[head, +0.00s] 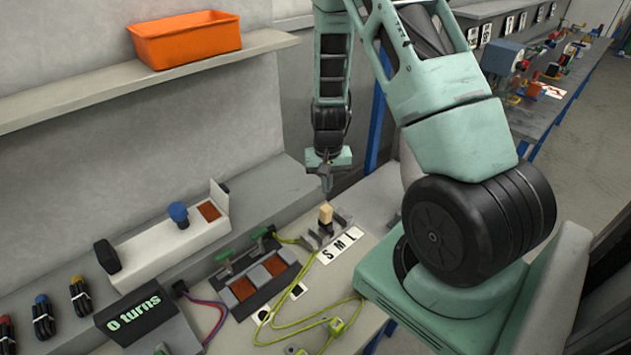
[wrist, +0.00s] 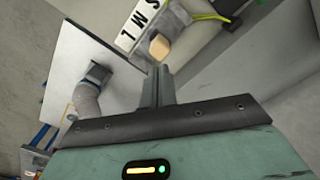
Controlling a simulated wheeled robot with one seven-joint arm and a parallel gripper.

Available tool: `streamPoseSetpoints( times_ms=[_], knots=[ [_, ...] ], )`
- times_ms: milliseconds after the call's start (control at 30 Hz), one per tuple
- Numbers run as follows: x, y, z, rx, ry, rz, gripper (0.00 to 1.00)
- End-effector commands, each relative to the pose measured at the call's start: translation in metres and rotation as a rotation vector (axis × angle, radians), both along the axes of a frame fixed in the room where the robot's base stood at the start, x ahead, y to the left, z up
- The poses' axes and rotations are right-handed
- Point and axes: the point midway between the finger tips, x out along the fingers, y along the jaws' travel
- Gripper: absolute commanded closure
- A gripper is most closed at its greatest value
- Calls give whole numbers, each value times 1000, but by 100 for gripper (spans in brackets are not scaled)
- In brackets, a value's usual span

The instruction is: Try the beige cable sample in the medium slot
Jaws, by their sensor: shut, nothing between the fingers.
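A small beige block (head: 326,213), which looks like the beige cable sample, stands upright at a grey slotted fixture (head: 316,236) on the bench. It also shows in the wrist view (wrist: 160,47), just beyond my fingertips. A white card marked S, M, L (head: 341,246) lies beside the fixture and shows in the wrist view (wrist: 137,23). I cannot tell which slot the block is at or how deep it sits. My gripper (head: 327,187) is shut and empty, pointing down above the block and apart from it. My fingers (wrist: 158,80) show together in the wrist view.
Green-yellow cable (head: 285,328) loops over the bench front. A dark box with red-brown pads (head: 258,280) stands left of the fixture, with a "0 turns" display (head: 135,310) further left. An orange bin (head: 185,37) sits on the shelf above.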

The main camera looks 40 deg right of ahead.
Motion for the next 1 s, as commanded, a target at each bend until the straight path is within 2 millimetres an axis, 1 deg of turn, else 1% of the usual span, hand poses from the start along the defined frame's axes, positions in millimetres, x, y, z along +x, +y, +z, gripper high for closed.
streamPoseSetpoints(
  times_ms=[167,400,533,667,1000],
  knots=[
    [0,0,-14,0,0,1,100],
    [-1,0,-42,0,1,-1,100],
    [0,0,-55,1,1,0,100],
    [0,0,-60,0,0,0,100],
    [0,0,-59,0,0,0,100]
  ],
)
